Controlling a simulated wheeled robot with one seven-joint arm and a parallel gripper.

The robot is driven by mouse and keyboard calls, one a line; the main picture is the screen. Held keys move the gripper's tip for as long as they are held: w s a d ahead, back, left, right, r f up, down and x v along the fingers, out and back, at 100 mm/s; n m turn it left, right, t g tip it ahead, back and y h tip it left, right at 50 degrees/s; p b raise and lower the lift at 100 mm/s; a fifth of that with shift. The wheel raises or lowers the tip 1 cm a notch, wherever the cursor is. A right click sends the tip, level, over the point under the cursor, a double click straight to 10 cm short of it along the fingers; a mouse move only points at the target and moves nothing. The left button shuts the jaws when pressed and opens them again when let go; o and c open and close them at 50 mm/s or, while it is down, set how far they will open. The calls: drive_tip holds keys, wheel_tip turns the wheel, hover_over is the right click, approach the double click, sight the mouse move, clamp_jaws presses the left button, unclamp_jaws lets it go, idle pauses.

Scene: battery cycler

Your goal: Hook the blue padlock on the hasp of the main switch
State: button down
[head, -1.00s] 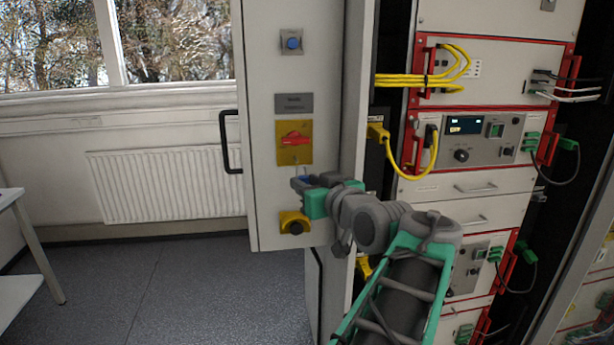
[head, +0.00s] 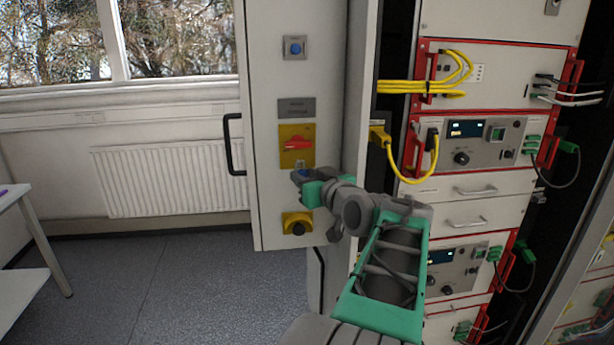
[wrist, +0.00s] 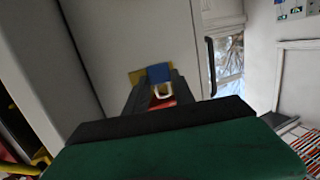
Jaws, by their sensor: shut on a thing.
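The main switch (head: 296,146) is a red rotary handle on a yellow plate on the narrow cabinet panel. The blue padlock (wrist: 159,73) shows in the wrist view between my fingertips, with its pale shackle in front of the red handle and yellow plate (wrist: 137,77). In the head view only a bit of the padlock's blue (head: 303,172) shows at the fingers. My gripper (head: 302,176) is shut on the padlock, just below the yellow plate. I cannot make out the hasp, nor tell whether the shackle touches it.
A yellow box with a black button (head: 297,224) sits on the panel below my gripper. A blue button (head: 294,47) is higher up. A black door handle (head: 233,144) is at the panel's left edge. Yellow cables (head: 420,160) and rack units lie to the right.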

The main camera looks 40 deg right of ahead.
sight(306, 176)
drive_tip(key=shift+w+d+p, duration=0.45)
drive_tip(key=shift+w+d, duration=0.05)
drive_tip(key=shift+w, duration=0.25)
drive_tip(key=shift+w+d+p, duration=0.45)
drive_tip(key=shift+w+d, duration=0.05)
drive_tip(key=shift+w, duration=0.25)
drive_tip(key=shift+f+b, duration=0.6)
drive_tip(key=shift+b, duration=0.3)
drive_tip(key=c, duration=1)
unclamp_jaws()
drive_tip(key=shift+o, duration=0.2)
drive_tip(key=shift+s, duration=0.1)
